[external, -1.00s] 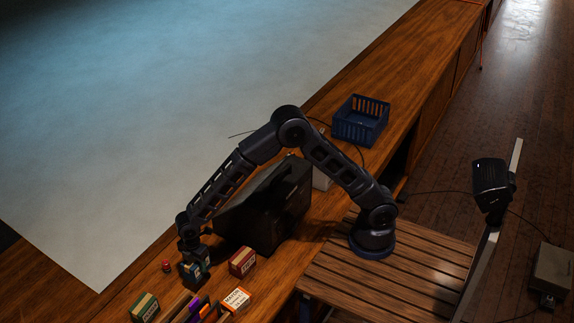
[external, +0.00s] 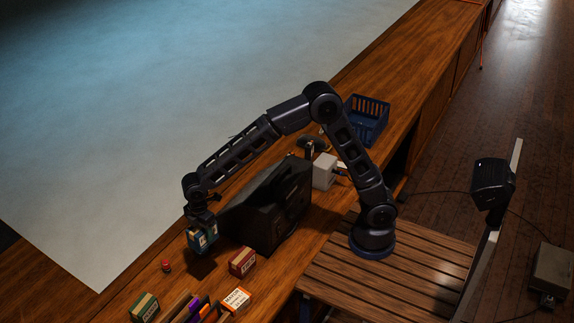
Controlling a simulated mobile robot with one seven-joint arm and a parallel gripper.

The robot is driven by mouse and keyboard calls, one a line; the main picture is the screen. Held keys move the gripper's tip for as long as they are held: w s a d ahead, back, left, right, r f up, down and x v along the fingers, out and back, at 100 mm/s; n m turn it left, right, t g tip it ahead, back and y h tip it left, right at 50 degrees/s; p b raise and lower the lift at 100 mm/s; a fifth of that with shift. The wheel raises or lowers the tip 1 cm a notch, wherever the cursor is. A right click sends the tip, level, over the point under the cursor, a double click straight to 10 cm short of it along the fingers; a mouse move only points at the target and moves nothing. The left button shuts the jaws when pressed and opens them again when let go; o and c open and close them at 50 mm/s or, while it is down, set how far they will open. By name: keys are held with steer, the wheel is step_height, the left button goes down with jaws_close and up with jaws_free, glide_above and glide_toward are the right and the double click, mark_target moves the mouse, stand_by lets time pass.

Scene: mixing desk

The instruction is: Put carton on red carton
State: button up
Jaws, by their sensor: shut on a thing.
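My gripper (external: 203,222) points down at the left end of the desk. It is shut on a blue carton (external: 203,238) and holds it above the desk top, with a dark shadow below. The gripper covers the carton's upper part. The red carton (external: 242,262) stands on the desk to the right of and nearer than the held carton, apart from it. Its top is bare.
A large black case (external: 268,208) stands close to the right of my gripper. A green carton (external: 145,307), an orange-and-white carton (external: 237,299) and a small red item (external: 166,266) are nearby. A blue basket (external: 367,120) stands farther back.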

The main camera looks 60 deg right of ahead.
steer(key=s+d+r+m, duration=0.3)
steer(key=s+d+r, duration=0.3)
steer(key=d, duration=0.5)
glide_above(242, 256)
step_height(242, 256, down, 20)
steer(key=shift+w+f, duration=0.1)
steer(key=shift+f, duration=0.1)
steer(key=shift+f, duration=0.15)
steer(key=o, duration=1.1)
